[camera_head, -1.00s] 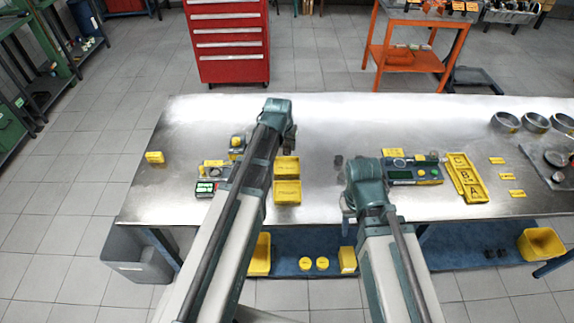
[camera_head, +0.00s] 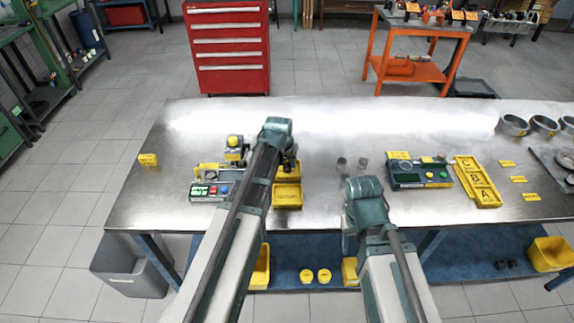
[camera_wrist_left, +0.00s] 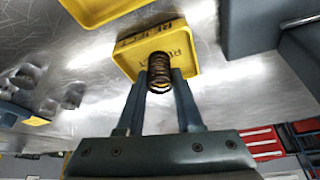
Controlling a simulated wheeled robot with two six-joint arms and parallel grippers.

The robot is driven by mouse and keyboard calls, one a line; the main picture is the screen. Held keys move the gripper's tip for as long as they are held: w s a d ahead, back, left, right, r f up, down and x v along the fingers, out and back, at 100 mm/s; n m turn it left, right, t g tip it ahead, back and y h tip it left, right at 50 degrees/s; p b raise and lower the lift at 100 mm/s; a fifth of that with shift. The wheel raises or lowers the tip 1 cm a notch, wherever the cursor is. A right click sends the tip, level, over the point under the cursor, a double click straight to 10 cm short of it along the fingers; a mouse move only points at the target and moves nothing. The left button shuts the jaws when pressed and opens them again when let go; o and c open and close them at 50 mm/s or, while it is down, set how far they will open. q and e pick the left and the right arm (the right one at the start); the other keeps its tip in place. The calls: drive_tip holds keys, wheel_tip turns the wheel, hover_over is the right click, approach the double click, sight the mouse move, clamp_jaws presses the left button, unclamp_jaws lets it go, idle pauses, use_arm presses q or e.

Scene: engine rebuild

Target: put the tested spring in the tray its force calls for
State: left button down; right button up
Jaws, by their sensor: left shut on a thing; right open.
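My left gripper (camera_wrist_left: 159,82) is shut on a dark coil spring (camera_wrist_left: 160,72), held upright in the left wrist view. The spring overlaps a yellow labelled tray (camera_wrist_left: 126,60) there; I cannot tell its height above it. A second yellow tray (camera_wrist_left: 85,12) adjoins it. In the head view, the nearer yellow tray (camera_head: 287,204) shows beside my left arm, and the farther one is partly covered by the arm. The tester (camera_head: 208,191) with a lit green display and coloured buttons stands left of the trays. My right gripper is largely hidden below its wrist, over the table's front.
Small greyish cylinders (camera_head: 363,164) stand between the arms. A second device (camera_head: 420,174) with a screen and a yellow C-B-A tray (camera_head: 486,199) lie to the right, with metal rings (camera_head: 513,125) beyond. The table's back middle is clear.

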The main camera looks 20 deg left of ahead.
use_arm(q)
drive_tip(key=c, duration=1)
unclamp_jaws()
drive_tip(key=shift+f, duration=0.15)
drive_tip(key=o, duration=0.4)
drive_tip(key=shift+o, duration=0.2)
drive_tip(key=p+v, duration=1.1)
drive_tip(key=v, duration=0.1)
drive_tip(key=s+d+m+g, duration=0.2)
drive_tip(key=s+d, duration=0.4)
drive_tip(key=s, duration=0.4)
drive_tip(key=s+d+f+m+g+y, duration=0.1)
drive_tip(key=s+d+g, duration=0.1)
drive_tip(key=s+d, duration=0.5)
drive_tip(key=s, duration=0.2)
drive_tip(key=shift+s+d+m+g, duration=0.15)
drive_tip(key=shift+s+m+g, duration=0.2)
drive_tip(key=shift+m+g, duration=0.05)
